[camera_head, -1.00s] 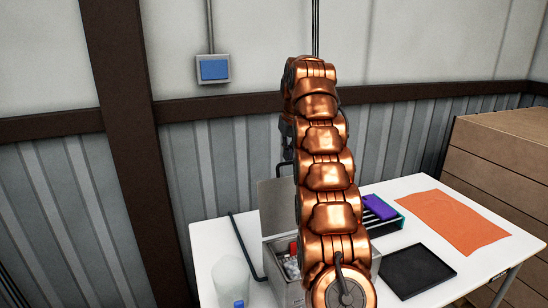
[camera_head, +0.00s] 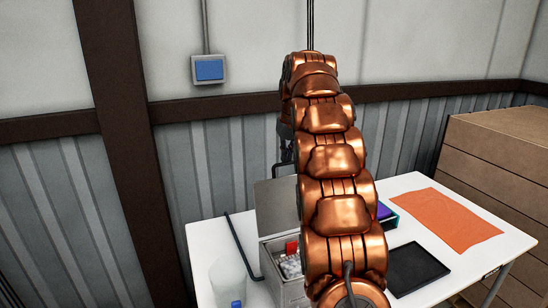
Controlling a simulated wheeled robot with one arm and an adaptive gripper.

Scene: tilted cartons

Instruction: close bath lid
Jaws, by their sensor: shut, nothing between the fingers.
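The bath is a grey metal box (camera_head: 290,291) on the white table, partly hidden behind my copper arm. Its lid (camera_head: 274,207) stands raised at the back, with its right part covered by the arm. Small pale items and a red one show inside the box. My gripper (camera_head: 286,160) shows only as dark parts at the left edge of the arm, above and behind the raised lid. It is shut and empty; its fingertips are mostly hidden, and I cannot tell whether it touches the lid.
A black bent rod (camera_head: 241,246) and a clear container (camera_head: 229,278) lie left of the bath on the white table (camera_head: 205,246). A black tray (camera_head: 416,268), a purple item (camera_head: 384,211) and an orange cloth (camera_head: 447,218) are to the right. Brown boxes (camera_head: 500,160) stand beyond.

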